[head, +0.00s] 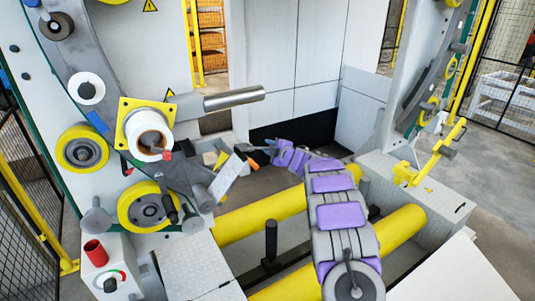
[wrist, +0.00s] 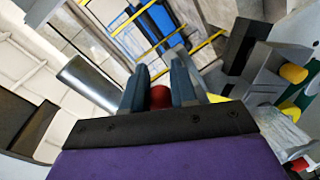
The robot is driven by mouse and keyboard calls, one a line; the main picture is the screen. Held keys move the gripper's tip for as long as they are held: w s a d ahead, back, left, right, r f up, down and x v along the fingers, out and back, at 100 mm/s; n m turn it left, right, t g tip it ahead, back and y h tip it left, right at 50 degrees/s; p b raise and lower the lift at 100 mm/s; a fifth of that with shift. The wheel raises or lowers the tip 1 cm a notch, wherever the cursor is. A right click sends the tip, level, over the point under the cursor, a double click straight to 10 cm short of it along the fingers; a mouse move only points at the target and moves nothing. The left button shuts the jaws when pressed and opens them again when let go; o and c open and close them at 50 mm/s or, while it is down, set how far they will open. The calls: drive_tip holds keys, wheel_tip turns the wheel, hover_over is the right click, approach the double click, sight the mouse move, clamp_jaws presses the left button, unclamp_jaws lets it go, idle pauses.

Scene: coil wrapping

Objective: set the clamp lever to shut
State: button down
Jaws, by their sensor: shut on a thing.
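In the wrist view, my gripper (wrist: 158,88) has its two blue-grey fingers closed on the sides of a red, rounded grip (wrist: 160,98). I take this grip to be the end of the clamp lever. The rest of the lever is hidden behind the fingers and the palm, so its angle cannot be told. In the head view, my arm with purple pads reaches from the bottom right toward the machine face at left. My fingers and the held grip cannot be made out clearly there.
A steel spindle (head: 234,98) sticks out above my arm, beside a white roll hub (head: 150,133) on a yellow plate. Yellow-rimmed rollers (head: 82,149) line the grey ring. A control box (head: 110,268) stands at lower left. Two yellow bars (head: 262,212) run below my arm.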

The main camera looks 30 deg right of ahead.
drive_tip(key=shift+d+r+n+h+b, duration=0.1)
drive_tip(key=shift+r+n+h+b, duration=0.25)
drive_tip(key=shift+r+n, duration=0.6)
drive_tip(key=c, duration=0.9)
unclamp_jaws()
drive_tip(key=shift+s, duration=0.4)
drive_tip(key=s+r, duration=0.3)
drive_tip(key=s, duration=1.3)
drive_tip(key=shift+d+p, duration=0.2)
drive_tip(key=shift+p, duration=0.1)
drive_tip(key=shift+r, duration=0.1)
